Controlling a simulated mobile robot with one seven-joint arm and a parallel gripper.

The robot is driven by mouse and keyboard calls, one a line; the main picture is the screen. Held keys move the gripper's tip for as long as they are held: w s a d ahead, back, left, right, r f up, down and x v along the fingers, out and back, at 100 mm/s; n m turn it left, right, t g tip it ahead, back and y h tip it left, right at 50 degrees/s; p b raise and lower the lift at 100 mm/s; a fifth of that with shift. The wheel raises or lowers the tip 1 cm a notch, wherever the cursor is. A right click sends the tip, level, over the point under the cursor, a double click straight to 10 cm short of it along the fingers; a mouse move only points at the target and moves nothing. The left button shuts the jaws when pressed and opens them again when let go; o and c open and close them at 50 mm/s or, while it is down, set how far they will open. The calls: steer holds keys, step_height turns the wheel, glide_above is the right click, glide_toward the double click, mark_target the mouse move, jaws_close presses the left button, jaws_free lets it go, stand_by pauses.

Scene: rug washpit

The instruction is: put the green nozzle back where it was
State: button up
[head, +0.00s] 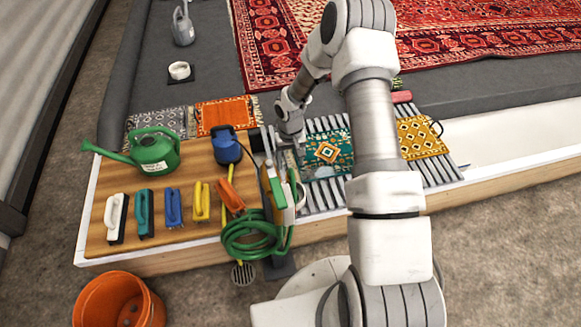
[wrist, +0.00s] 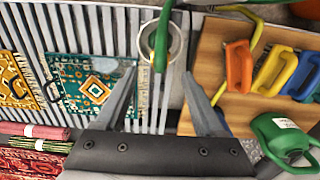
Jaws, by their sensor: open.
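In the wrist view, a green, curved piece that looks like the nozzle (wrist: 164,38) stands in a pale ring holder (wrist: 146,40). It lies ahead of and between my fingers, with a visible gap on both sides. My gripper (wrist: 157,80) is open and nothing shows held in it. In the head view, my gripper (head: 292,150) is over the left end of the slatted rack, just behind a green and white upright piece (head: 278,190) beside the ring (head: 300,196). A green hose (head: 255,240) hangs coiled below at the front edge. The nozzle's lower end is hidden.
A wooden board (head: 150,220) at left holds several coloured brushes, a green watering can (head: 153,152) and a blue tool (head: 227,147). A teal rug sample (head: 326,155) and a yellow one (head: 418,138) lie on the slatted rack. An orange bucket (head: 118,302) stands on the floor.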

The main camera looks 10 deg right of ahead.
steer(key=s+d+r+t+h+p, duration=0.1)
steer(key=s+r, duration=0.2)
steer(key=r, duration=1.2)
steer(key=s+d+r+t, duration=0.1)
steer(key=s+r, duration=0.2)
steer(key=r, duration=1.3)
steer(key=s+a+r+t, duration=0.1)
steer(key=s+r, duration=0.5)
steer(key=s, duration=0.4)
steer(key=s+a+r+t+y, duration=0.1)
steer(key=s+r+t, duration=0.1)
steer(key=s+r, duration=0.4)
steer(key=s, duration=0.5)
steer(key=shift+r+t, duration=0.15)
steer(key=shift+t, duration=0.15)
step_height(320, 180, up, 17)
steer(key=p, duration=1.6)
steer(key=shift+p, duration=0.35)
